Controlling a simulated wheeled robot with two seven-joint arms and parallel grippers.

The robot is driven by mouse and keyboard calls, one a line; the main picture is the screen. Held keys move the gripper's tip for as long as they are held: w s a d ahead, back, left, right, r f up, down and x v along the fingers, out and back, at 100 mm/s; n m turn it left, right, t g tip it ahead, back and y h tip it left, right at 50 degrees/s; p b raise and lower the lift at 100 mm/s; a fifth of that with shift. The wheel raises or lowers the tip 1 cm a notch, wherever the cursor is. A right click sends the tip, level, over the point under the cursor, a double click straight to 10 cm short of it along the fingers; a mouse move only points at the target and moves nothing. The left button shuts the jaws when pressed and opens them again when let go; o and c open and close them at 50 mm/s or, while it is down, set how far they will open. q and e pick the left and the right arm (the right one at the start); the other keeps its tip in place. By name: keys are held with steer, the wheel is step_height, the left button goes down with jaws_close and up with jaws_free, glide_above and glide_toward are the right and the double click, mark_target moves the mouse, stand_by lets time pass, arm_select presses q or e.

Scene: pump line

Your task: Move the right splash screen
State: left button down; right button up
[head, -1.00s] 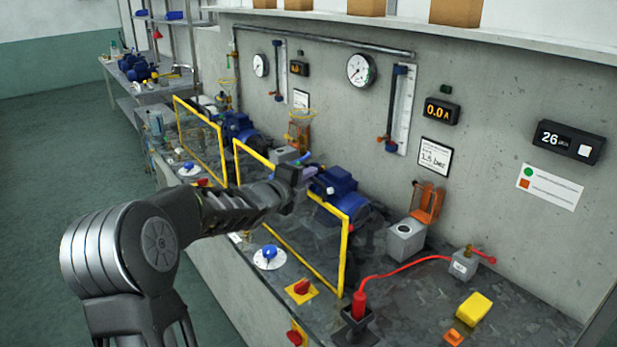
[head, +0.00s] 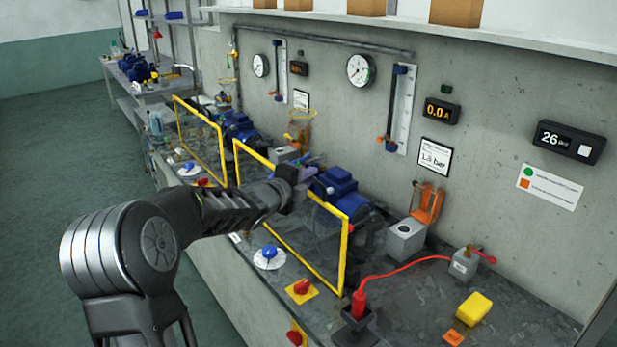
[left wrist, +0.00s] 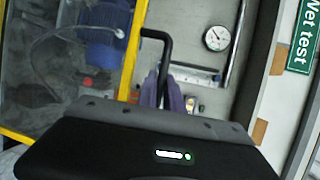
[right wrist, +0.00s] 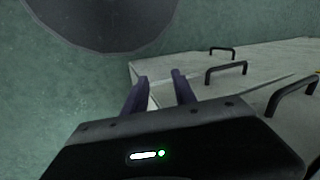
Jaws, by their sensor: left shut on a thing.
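The right splash screen (head: 345,255) is a clear panel in a yellow frame, standing upright at the front of the bench before the right blue pump. My left gripper (head: 303,180) is at its top edge and partly covers it. In the left wrist view the screen's yellow frame (left wrist: 132,50) has a black handle (left wrist: 165,45), and the purple fingers of my left gripper (left wrist: 168,85) are shut on this handle. My right gripper is outside the head view. In the right wrist view my right gripper (right wrist: 157,82) is open and empty, its fingers apart.
The left splash screen (head: 220,150) stands farther along the bench. A blue pump (head: 340,188) is behind the right screen. A blue dial (head: 269,253) and red switch (head: 301,287) lie in front. A red probe (head: 358,305) and yellow block (head: 474,308) are at right. Handled grey cabinets (right wrist: 215,105) are near my right gripper.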

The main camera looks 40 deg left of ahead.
mark_target(307, 245)
arm_select(q)
steer(key=shift+f, duration=0.2)
step_height(307, 245, down, 22)
steer(key=b, duration=2.2)
steer(key=shift+r+b, duration=0.1)
steer(key=shift+b, duration=0.25)
steer(key=c, duration=1.5)
jaws_free()
steer(key=shift+r, duration=0.1)
steer(key=shift+s, duration=0.15)
steer(key=s, duration=0.2)
steer(key=s+r, duration=0.1)
steer(key=s, duration=0.4)
steer(key=shift+s+d+r, duration=0.2)
steer(key=shift+d, duration=0.2)
